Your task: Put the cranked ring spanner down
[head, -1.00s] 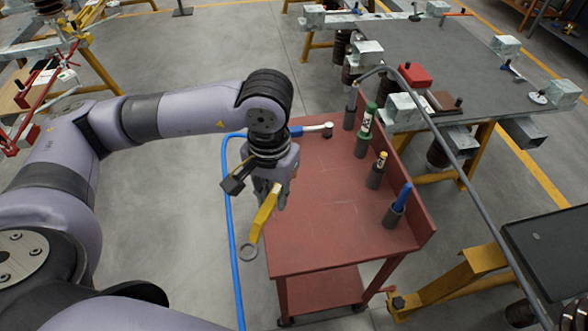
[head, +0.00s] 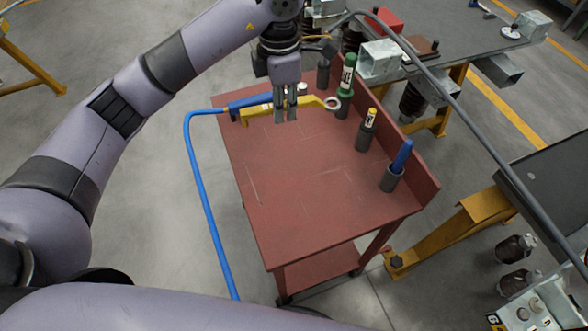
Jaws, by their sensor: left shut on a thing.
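The cranked ring spanner (head: 312,101) has a yellow handle and a grey ring end pointing right. My left gripper (head: 286,119) points down, shut on the spanner's middle, over the far part of the red cart top (head: 300,185). The spanner lies roughly level across the fingers. I cannot tell whether it touches the cart top. My right gripper is out of view.
A blue tool (head: 248,102) with a blue hose lies just behind the spanner. Along the cart's right edge stand holders with a green tool (head: 347,75), a yellow-topped tool (head: 369,120) and a blue-handled tool (head: 402,157). The cart's near and middle top is clear.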

